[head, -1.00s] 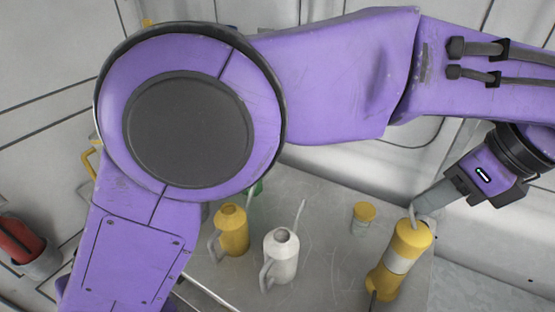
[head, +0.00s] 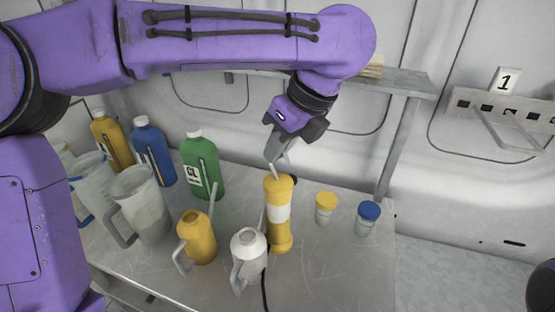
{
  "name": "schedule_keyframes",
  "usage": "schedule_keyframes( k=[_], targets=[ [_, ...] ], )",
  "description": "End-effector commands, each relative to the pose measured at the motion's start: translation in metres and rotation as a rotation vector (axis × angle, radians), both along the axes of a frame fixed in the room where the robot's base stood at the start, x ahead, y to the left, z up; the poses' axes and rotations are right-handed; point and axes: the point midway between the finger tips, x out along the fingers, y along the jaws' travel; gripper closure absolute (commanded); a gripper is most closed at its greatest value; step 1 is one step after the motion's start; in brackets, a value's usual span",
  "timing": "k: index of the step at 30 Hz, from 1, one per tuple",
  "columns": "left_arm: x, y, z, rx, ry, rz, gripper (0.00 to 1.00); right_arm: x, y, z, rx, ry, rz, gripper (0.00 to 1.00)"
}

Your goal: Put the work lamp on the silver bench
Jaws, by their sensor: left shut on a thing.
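The work lamp (head: 279,215) is a yellow cylinder with a white band and a thin hook on top. My left gripper (head: 277,158) is shut on it at its top end, from above. The lamp is nearly upright over the silver bench (head: 340,265), just behind and to the right of a white oil can. I cannot tell whether its base touches the bench top. A dark cord (head: 265,288) runs down beside the white can. My right gripper is not in view.
On the bench are a white can (head: 248,258), a yellow can (head: 197,238), clear jugs (head: 140,205), green (head: 203,168), blue (head: 154,155) and yellow (head: 112,143) bottles, and jars with yellow (head: 326,207) and blue (head: 368,217) lids. The front right of the bench is clear.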

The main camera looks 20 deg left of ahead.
Motion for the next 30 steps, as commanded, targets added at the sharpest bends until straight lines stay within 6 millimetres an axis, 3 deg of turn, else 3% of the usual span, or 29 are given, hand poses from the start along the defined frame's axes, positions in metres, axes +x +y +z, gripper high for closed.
schedule_keyframes(
  k=[9, 19, 21, 22, 30],
  targets=[
    [0.0, 0.003, -0.034, -0.002, -0.001, -0.002, 1.0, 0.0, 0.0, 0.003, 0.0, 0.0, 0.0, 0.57],
    [0.0, 0.003, -0.037, 0.001, -0.003, -0.002, 1.0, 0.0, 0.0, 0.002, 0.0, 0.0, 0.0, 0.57],
    [0.0, 0.003, -0.038, 0.001, -0.001, -0.003, 0.68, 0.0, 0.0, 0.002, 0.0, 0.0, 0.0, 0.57],
    [0.0, 0.003, -0.038, 0.002, -0.001, -0.002, 0.62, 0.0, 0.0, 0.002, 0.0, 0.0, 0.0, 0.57],
    [0.0, 0.002, -0.037, 0.001, 0.0, -0.002, 0.62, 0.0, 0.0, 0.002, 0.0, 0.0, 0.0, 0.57]
  ],
)
